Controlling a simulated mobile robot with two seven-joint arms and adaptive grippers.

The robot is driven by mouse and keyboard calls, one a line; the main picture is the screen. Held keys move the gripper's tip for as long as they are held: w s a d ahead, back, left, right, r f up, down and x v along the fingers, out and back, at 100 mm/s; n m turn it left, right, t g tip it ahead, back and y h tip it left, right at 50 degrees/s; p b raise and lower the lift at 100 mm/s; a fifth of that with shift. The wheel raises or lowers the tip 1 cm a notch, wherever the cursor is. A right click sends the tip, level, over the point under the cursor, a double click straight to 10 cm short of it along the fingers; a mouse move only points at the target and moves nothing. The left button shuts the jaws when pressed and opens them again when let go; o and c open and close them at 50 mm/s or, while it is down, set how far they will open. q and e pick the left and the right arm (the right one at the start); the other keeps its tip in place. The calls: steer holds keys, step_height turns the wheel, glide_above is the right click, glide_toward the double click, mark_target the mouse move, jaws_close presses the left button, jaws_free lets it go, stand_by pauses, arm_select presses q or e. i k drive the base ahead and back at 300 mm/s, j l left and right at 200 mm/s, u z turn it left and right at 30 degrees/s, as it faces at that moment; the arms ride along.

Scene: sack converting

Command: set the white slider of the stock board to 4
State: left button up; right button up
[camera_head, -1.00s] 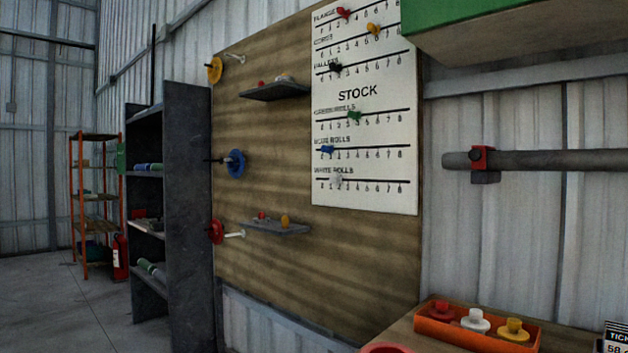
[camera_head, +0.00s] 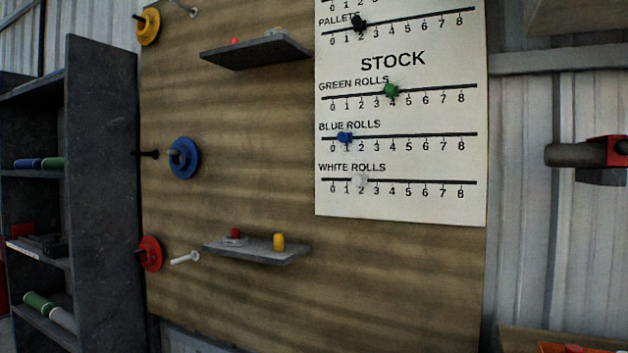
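The white stock board (camera_head: 400,205) hangs on a wooden panel, right of the picture's middle. Its lowest scale, labelled White Rolls, runs from 0 to 8. The white slider (camera_head: 361,181) sits on that scale at about 2. The green slider (camera_head: 391,90) is at about 4, the blue slider (camera_head: 345,137) at about 1 and the black slider (camera_head: 358,22) at about 2. The top of the board is cut off. Neither of my grippers shows in the head view.
Two small shelves, an upper (camera_head: 256,52) and a lower (camera_head: 256,252), stick out from the wooden panel (camera_head: 240,190). Blue (camera_head: 184,158), yellow (camera_head: 148,26) and red (camera_head: 151,253) discs line its left edge. A dark rack (camera_head: 100,190) stands left.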

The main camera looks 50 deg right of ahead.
mark_target(360, 181)
steer(key=i, duration=0.8)
steer(key=i+j+z, duration=0.15)
steer(key=i, duration=0.7)
